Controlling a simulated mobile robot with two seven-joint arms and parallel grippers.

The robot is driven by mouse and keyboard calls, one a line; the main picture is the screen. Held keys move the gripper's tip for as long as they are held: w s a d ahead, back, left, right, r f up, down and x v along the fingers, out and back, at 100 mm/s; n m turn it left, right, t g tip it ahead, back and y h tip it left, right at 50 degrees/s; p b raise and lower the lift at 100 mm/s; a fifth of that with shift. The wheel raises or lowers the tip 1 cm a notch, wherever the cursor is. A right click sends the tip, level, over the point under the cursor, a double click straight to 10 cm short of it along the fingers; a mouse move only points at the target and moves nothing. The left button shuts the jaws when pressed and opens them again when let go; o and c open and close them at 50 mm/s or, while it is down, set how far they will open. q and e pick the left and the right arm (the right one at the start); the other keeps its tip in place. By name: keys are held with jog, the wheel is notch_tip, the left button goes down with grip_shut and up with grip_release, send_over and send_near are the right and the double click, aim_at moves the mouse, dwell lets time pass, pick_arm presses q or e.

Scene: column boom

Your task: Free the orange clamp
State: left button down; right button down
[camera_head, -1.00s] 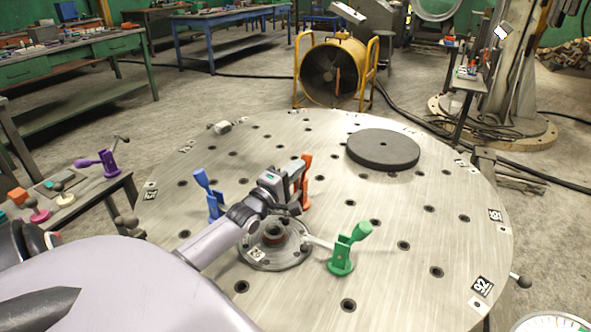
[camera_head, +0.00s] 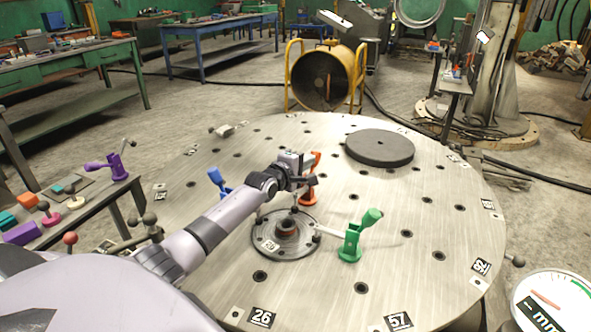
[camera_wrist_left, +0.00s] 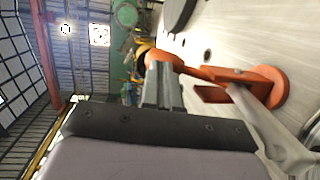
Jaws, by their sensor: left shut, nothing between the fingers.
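The orange clamp (camera_head: 316,158) stands on the round table, partly hidden behind my left gripper (camera_head: 302,178) in the head view. In the left wrist view the orange clamp (camera_wrist_left: 265,84) shows its round base, and its orange handle reaches to the fingers. My left gripper (camera_wrist_left: 163,82) is shut and empty, right beside that handle; whether they touch I cannot tell. The clamp's grey arm runs toward the round flange (camera_head: 268,243). A green clamp (camera_head: 351,243) stands right of the flange with its arm toward it. A blue clamp (camera_head: 217,182) is partly hidden by my left arm. My right gripper is out of view.
A dark disc (camera_head: 380,148) lies on the far part of the round table (camera_head: 420,210). A side bench at left holds a purple clamp (camera_head: 108,164) and several small knobs. A dial gauge (camera_head: 553,302) is at lower right. The table's right part is mostly clear.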

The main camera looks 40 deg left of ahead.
pick_arm(q)
jog(key=shift+w+a+f+n+g+h+p, duration=0.2)
jog(key=shift+w+g+p, duration=0.35)
jog(key=shift+g+p, duration=0.3)
jog(key=shift+w+a+f+n+g+h+p, duration=0.1)
jog(key=shift+w+f+g+p, duration=0.15)
jog(key=shift+w+g+p, duration=0.45)
jog(key=shift+w+a+f+n+g+h+p, duration=0.1)
jog(key=shift+w+a+f+g+p, duration=0.2)
jog(key=shift+g+p, duration=0.65)
jog(key=shift+d, duration=0.15)
jog(key=p+v, duration=0.4)
jog(key=v, duration=1)
